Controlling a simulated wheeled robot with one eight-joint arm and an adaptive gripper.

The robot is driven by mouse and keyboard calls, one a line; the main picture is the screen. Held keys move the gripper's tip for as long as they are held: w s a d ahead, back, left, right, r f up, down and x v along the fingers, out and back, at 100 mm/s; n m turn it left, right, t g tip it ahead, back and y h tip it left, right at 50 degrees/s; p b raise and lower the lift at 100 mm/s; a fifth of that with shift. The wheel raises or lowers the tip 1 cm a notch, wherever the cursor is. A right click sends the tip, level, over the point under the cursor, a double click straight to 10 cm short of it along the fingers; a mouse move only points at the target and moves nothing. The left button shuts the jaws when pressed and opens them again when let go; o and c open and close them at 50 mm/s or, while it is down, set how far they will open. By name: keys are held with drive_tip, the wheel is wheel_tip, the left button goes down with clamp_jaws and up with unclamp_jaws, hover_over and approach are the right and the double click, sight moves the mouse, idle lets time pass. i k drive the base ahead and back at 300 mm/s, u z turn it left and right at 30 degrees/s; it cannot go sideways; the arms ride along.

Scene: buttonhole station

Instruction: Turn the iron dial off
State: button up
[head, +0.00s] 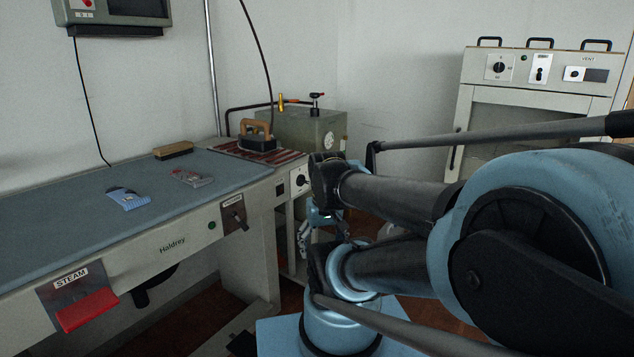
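A black dial (301,180) sits on a white plate at the right end of the ironing table's front face. Its label and pointer setting are too small to read. The iron (257,138), with a tan handle, rests on a red-striped stand at the table's back right corner. My gripper (318,217) appears just right of and below the dial, largely hidden by my own arm. It looks apart from the dial, but I cannot tell the depth between them. Its fingers are too small and covered to show whether they are open or shut.
A green boiler (300,128) stands behind. A cabinet (560,105) with another dial stands right.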

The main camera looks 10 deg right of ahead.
sight(300, 180)
drive_tip(key=z, duration=1.35)
drive_tip(key=k, duration=0.9)
drive_tip(key=u, duration=0.4)
